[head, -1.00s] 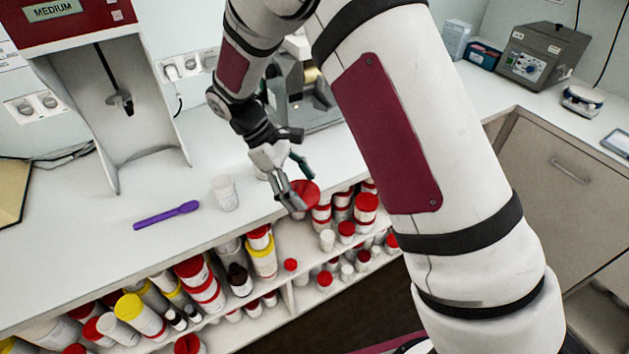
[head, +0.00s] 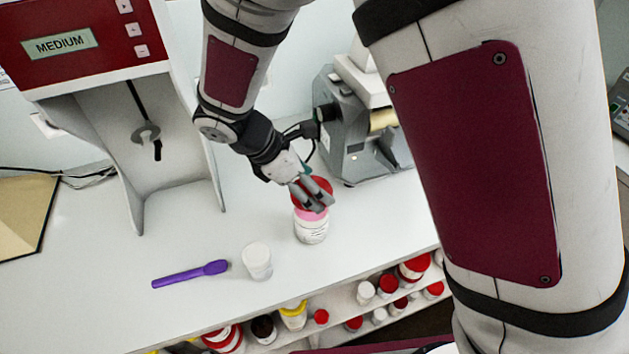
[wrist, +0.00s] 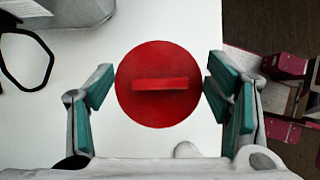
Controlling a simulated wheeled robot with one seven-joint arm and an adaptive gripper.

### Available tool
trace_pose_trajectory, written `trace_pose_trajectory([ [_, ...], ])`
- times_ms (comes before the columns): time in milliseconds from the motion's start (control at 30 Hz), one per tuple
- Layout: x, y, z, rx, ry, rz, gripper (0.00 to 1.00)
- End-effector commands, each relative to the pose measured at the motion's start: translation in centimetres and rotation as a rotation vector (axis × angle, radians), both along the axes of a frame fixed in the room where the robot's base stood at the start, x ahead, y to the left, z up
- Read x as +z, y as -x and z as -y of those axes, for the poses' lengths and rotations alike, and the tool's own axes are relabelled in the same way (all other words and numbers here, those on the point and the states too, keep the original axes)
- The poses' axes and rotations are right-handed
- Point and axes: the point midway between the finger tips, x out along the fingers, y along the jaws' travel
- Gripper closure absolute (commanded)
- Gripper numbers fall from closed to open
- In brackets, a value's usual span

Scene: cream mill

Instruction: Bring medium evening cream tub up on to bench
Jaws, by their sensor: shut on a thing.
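A white tub with a pink band and a red lid (head: 311,231) is upright over the bench top (head: 110,310) in the head view, right of a small white cup. Its label is too small to read. My gripper (head: 314,197) comes down from above and is shut on this tub near its lid. In the wrist view the round red lid (wrist: 158,100), with a raised bar across it, lies between the teal finger pads of my gripper (wrist: 160,90). I cannot tell whether the tub's base touches the bench.
A red-and-white machine reading MEDIUM (head: 80,45) stands behind at left, and a grey machine (head: 355,140) behind the tub. Lidded tubs fill the shelf (head: 345,300) below the front edge.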

Motion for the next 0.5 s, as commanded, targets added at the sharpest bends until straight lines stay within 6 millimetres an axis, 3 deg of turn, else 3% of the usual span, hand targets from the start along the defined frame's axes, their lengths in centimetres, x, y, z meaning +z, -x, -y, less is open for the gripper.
trace_pose_trajectory([
  [267,-0.8,0.0,-0.1,0.005,0.001,-0.002,0.41],
  [500,-2.7,0.0,0.0,0.003,0.001,-0.002,0.41],
])
